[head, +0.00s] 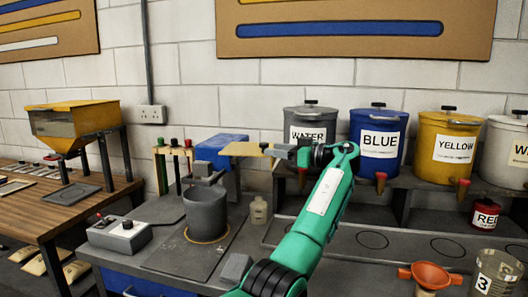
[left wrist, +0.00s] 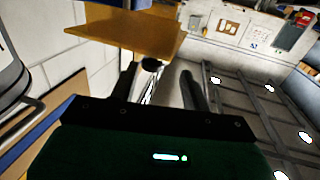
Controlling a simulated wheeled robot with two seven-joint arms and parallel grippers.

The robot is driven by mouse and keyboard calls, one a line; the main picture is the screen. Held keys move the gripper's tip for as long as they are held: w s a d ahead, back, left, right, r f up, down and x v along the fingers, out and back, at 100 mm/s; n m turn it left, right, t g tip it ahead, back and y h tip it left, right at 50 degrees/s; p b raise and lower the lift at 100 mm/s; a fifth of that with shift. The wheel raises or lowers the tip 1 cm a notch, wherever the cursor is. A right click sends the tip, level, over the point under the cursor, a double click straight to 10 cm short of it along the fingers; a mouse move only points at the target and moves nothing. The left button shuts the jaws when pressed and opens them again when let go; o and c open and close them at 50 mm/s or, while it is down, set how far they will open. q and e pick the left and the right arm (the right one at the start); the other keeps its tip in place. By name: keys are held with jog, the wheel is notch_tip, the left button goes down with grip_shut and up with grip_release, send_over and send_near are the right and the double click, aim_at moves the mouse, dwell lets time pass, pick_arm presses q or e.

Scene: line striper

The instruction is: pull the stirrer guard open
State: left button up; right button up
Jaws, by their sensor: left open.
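The stirrer guard looks like a flat yellow plate (head: 243,149), standing out level from the blue stirrer housing (head: 222,147) above the grey pot (head: 205,212). In the left wrist view the yellow plate (left wrist: 125,32) fills the upper left. A small dark knob (left wrist: 151,65) shows by its near edge. My left gripper (head: 280,151) is at the plate's right end. In the left wrist view its two fingers (left wrist: 159,70) are apart, with the knob appearing between their tips; I cannot tell whether they touch it. My right gripper is not in view.
A control box (head: 120,234) stands left of the pot and a small bottle (head: 258,210) right of it. Blue (head: 377,160) and yellow (head: 447,165) drums stand on the rack at right.

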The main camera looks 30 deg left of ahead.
pick_arm(q)
jog(key=d, duration=0.7)
jog(key=shift+d+b, duration=0.3)
jog(key=shift+b, duration=0.05)
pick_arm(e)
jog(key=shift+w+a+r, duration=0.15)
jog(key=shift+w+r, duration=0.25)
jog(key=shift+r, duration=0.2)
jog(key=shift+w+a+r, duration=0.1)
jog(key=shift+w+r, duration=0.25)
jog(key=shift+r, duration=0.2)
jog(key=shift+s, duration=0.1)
